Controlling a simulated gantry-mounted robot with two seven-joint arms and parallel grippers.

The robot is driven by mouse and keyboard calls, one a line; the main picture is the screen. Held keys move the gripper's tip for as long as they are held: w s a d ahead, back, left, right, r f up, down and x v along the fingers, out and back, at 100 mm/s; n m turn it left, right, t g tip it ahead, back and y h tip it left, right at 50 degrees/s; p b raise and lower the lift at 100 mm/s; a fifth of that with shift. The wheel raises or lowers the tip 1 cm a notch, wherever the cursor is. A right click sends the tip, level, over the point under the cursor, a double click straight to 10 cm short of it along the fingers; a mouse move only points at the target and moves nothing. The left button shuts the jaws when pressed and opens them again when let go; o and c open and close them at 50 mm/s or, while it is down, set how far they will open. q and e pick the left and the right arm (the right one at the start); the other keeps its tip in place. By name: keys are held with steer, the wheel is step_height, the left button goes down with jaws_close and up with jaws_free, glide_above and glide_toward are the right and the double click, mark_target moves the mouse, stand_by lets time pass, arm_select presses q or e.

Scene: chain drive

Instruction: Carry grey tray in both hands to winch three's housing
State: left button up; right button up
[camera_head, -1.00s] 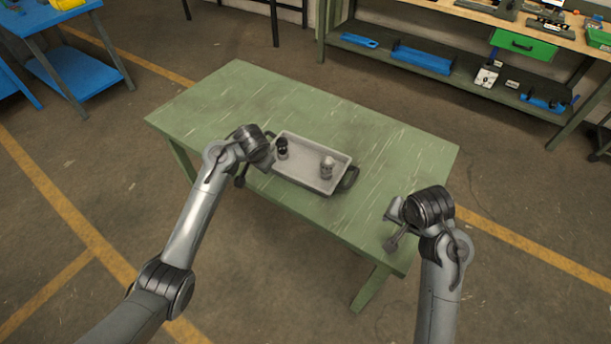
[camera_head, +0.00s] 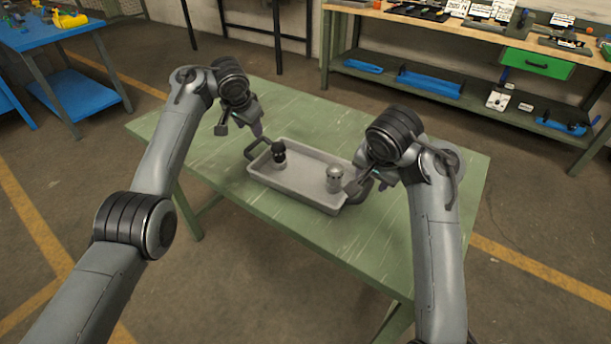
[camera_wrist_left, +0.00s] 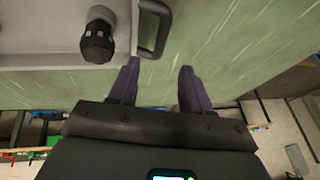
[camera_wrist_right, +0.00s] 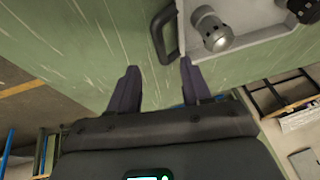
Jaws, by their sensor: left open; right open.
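The grey tray (camera_head: 301,195) lies on the green table. It holds a dark knobbed part (camera_head: 279,154) at its left and a silver cylindrical part (camera_head: 334,178) at its right. A dark handle sticks out at each end. My left gripper (camera_head: 242,133) is open just beyond the left handle (camera_head: 258,146); in the left wrist view the handle (camera_wrist_left: 155,28) lies ahead of the fingers, nearer the left finger. My right gripper (camera_head: 366,180) is open at the tray's right end, partly hiding that handle. In the right wrist view this handle (camera_wrist_right: 163,35) lies ahead of the fingers (camera_wrist_right: 157,88), not between them.
The green table (camera_head: 440,205) is clear around the tray. A workbench (camera_head: 470,40) with a green drawer (camera_head: 538,63) and a lower shelf of blue bins stands behind. A blue table (camera_head: 50,40) stands at the far left.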

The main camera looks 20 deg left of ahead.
mark_target(255, 141)
arm_select(q)
steer(key=shift+f, duration=0.1)
arm_select(e)
steer(key=shift+f, duration=0.1)
arm_select(q)
steer(key=x, duration=0.7)
steer(key=shift+w+f, duration=0.15)
steer(key=shift+f, duration=0.2)
arm_select(e)
steer(key=x, duration=0.7)
steer(key=shift+w+f, duration=0.15)
steer(key=shift+f, duration=0.1)
arm_select(q)
steer(key=shift+w+a+f, duration=0.1)
steer(key=shift+w+f, duration=0.3)
steer(key=shift+f, duration=0.1)
arm_select(e)
steer(key=shift+w+a+f, duration=0.1)
steer(key=shift+w+f, duration=0.15)
steer(key=shift+f, duration=0.35)
arm_select(q)
steer(key=shift+x, duration=0.8)
arm_select(e)
steer(key=shift+x, duration=0.85)
arm_select(q)
steer(key=shift+s+a, duration=0.1)
steer(key=shift+c, duration=0.2)
arm_select(e)
steer(key=shift+c, duration=0.2)
